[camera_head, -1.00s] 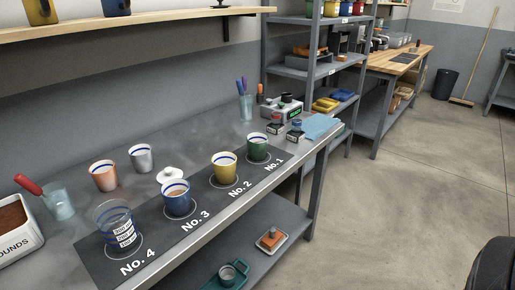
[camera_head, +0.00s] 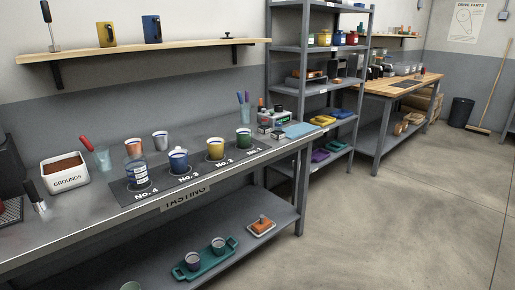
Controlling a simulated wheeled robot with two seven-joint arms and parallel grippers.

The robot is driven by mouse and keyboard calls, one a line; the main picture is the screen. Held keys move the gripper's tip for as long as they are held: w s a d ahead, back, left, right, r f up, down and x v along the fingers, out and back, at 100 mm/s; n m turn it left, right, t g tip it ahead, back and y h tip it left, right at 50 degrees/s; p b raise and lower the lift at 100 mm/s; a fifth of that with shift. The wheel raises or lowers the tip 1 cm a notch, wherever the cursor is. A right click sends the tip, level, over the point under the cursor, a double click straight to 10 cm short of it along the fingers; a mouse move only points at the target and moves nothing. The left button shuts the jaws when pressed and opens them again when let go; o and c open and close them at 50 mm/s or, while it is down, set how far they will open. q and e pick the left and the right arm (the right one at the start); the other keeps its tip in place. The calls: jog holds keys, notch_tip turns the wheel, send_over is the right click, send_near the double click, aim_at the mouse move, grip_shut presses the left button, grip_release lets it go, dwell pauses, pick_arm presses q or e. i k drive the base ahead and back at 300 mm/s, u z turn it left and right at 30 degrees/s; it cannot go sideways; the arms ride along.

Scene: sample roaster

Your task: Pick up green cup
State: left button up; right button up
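The green cup (camera_head: 243,138) stands upright on the No. 1 spot at the right end of the dark mat (camera_head: 122,192) on the tasting table. A yellow cup (camera_head: 215,149) is on No. 2, a blue cup (camera_head: 178,160) on No. 3, and a clear measuring vessel (camera_head: 138,173) on No. 4. The green cup looks free on all sides, with nothing gripping it. Neither of my grippers shows in the view.
Behind the mat stand a copper cup (camera_head: 134,146) and a silver cup (camera_head: 160,141). A grounds bin (camera_head: 65,172) is at left. Pens (camera_head: 243,105), small bottles and a blue cloth (camera_head: 300,130) lie near the green cup. The floor (camera_head: 380,230) at right is clear.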

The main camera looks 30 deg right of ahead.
aim_at(244, 135)
jog(key=z, duration=0.65)
jog(key=i, duration=0.7)
jog(key=z, duration=0.6)
jog(key=i, duration=1)
jog(key=u, duration=1)
jog(key=i, duration=0.55)
jog(key=u, duration=0.6)
